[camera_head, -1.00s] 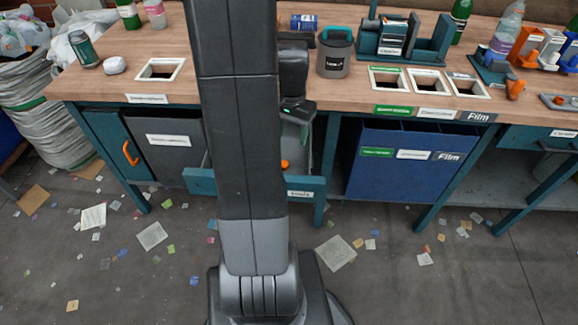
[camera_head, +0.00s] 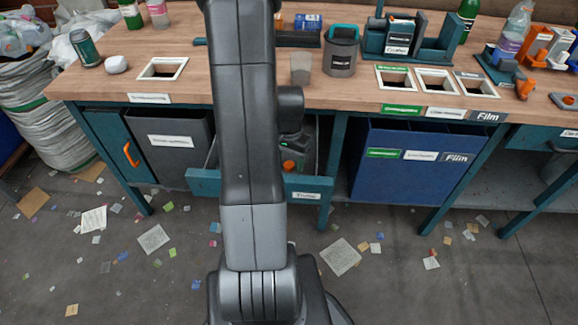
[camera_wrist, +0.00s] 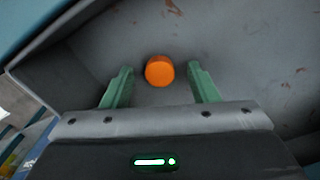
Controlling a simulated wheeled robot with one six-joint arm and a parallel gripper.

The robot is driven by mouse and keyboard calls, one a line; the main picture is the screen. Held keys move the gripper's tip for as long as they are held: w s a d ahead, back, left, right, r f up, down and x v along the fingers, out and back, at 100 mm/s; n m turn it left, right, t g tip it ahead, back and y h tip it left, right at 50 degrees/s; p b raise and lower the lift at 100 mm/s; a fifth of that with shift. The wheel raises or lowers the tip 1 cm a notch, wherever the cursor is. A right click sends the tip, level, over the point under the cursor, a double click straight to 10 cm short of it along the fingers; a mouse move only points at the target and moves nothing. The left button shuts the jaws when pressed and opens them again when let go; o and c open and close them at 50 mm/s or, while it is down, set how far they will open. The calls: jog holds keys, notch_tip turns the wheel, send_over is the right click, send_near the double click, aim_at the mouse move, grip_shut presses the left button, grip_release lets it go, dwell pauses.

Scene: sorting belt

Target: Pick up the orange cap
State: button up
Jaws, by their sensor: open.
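The orange cap (camera_wrist: 159,71) lies on the grey floor of an open drawer (camera_wrist: 235,40), seen in the wrist view. It also shows in the head view (camera_head: 289,165), partly covered by my gripper. My gripper (camera_wrist: 159,76) is open, with its two green fingers on either side of the cap. The cap is between the fingertips, with a gap on each side, and neither finger touches it. How far the fingertips are above the drawer floor I cannot tell. In the head view my arm hides much of the drawer (camera_head: 203,181).
The drawer walls surround my gripper closely. Above is the wooden worktop (camera_head: 200,95), with a grey pot (camera_head: 341,55) and a translucent cup (camera_head: 301,68) near its edge. A blue bin (camera_head: 405,175) stands to the right, a grey bin (camera_head: 172,160) to the left.

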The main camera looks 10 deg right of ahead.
jog(key=shift+c, duration=0.4)
jog(key=c, duration=1)
jog(key=shift+o, duration=0.2)
jog(key=shift+r, duration=0.1)
